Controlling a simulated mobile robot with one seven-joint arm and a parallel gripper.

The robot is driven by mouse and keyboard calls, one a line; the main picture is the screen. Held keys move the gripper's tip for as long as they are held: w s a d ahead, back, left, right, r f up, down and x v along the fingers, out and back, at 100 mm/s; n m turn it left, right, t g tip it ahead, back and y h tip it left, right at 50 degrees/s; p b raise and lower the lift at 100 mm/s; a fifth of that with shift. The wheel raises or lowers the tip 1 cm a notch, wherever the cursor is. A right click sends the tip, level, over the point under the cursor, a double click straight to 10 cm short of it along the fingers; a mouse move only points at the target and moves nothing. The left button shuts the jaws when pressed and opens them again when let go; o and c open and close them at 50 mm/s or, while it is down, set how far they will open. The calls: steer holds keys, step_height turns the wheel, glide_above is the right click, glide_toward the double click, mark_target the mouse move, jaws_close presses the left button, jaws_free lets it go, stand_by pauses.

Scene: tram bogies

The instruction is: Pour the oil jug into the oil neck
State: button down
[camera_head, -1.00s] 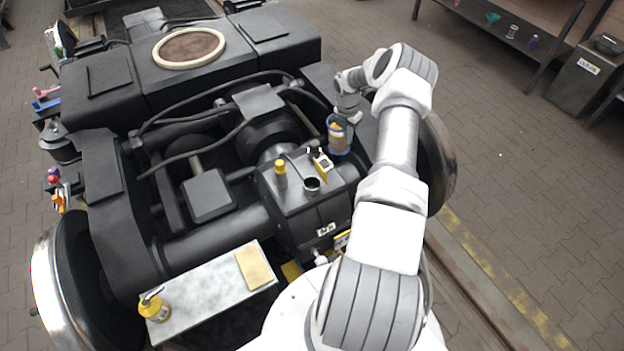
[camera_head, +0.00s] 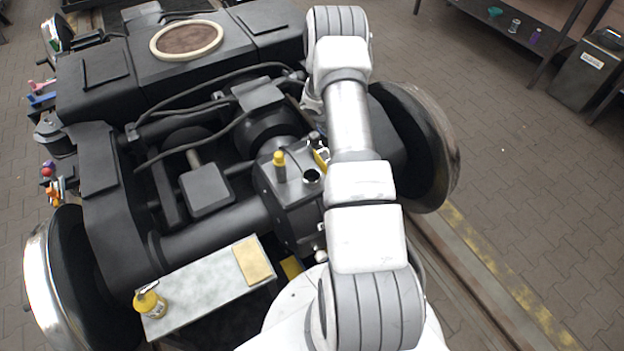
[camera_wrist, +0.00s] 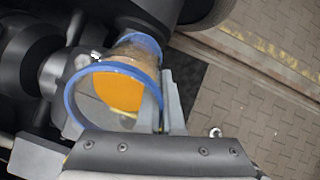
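The oil jug (camera_wrist: 135,50) is a clear cup with a blue rim and orange oil (camera_wrist: 112,92) inside. In the wrist view my gripper (camera_wrist: 125,68) is around it, with a grey finger along its right side; it appears held. In the head view my arm hides the jug and most of the gripper. I cannot tell the jug's exact tilt.
A yellow-topped post (camera_head: 279,160) stands left of the neck. A grey tray (camera_head: 200,296) in front carries a yellow oil can (camera_head: 149,304) and a tan cloth (camera_head: 254,261). Hoses and a wheel (camera_head: 425,150) surround the gearbox.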

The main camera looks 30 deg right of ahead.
steer(key=shift+a+f+h+b, duration=0.2)
steer(key=shift+a+h+b, duration=0.3)
steer(key=shift+b, duration=1.05)
steer(key=shift+a+f+h+b, duration=0.2)
steer(key=shift+h+b, duration=0.7)
steer(key=shift+b, duration=2.15)
steer(key=shift+f+h+b, duration=0.25)
steer(key=shift+h+b, duration=0.05)
steer(key=shift+b, duration=0.6)
steer(key=shift+f+t+h+b, duration=0.3)
steer(key=shift+f+h+b, duration=0.35)
steer(key=shift+b, duration=1.25)
steer(key=shift+s+a+r+h+b, duration=0.15)
steer(key=shift+r+h+b, duration=0.2)
steer(key=shift+h+b, duration=0.8)
steer(key=shift+a+f+h+b, duration=0.1)
steer(key=shift+f+h+b, duration=0.4)
steer(key=shift+b, duration=1.65)
